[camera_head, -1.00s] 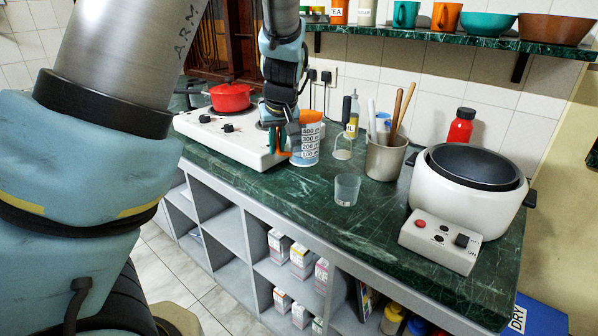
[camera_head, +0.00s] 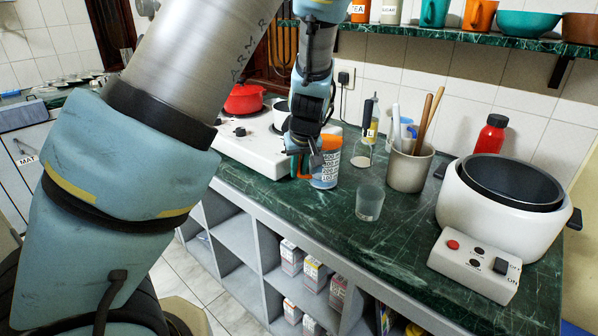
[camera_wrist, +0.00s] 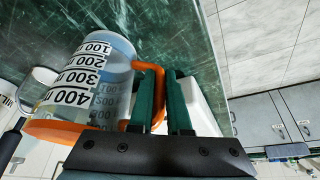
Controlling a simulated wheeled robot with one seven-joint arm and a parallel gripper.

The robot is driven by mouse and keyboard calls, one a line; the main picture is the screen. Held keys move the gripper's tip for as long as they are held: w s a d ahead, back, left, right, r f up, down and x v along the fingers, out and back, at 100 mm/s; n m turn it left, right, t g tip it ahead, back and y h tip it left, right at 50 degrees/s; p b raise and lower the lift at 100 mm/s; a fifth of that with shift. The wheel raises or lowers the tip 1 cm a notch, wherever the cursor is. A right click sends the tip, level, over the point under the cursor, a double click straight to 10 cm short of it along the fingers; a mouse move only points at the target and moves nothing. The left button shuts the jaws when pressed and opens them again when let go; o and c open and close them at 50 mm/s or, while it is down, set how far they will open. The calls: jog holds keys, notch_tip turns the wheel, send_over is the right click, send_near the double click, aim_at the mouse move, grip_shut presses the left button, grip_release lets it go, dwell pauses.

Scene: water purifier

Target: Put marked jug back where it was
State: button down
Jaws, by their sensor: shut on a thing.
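The marked jug (camera_head: 325,168) is clear, with black number marks and an orange rim and handle. In the head view it is beside the right end of the white stove, at the green counter; I cannot tell whether its base touches the counter. My gripper (camera_head: 302,148) is at its left, shut on the orange handle. In the wrist view the jug (camera_wrist: 88,80) fills the left side, its orange rim toward the gripper body. Its handle (camera_wrist: 156,80) passes between the green fingers of my gripper (camera_wrist: 165,98). The jug's far side is hidden.
A clear cup (camera_head: 370,202) stands to the right of the jug. Behind are a utensil pot (camera_head: 408,170) and a bottle (camera_head: 370,130). The white stove (camera_head: 250,150) with a red pot (camera_head: 243,98) is left. A white cooker (camera_head: 500,200) stands right. Bare green counter (camera_head: 330,220) lies in front.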

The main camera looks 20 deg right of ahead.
jog(key=shift+f, duration=0.45)
jog(key=shift+f, duration=0.15)
jog(key=c, duration=0.9)
grip_release()
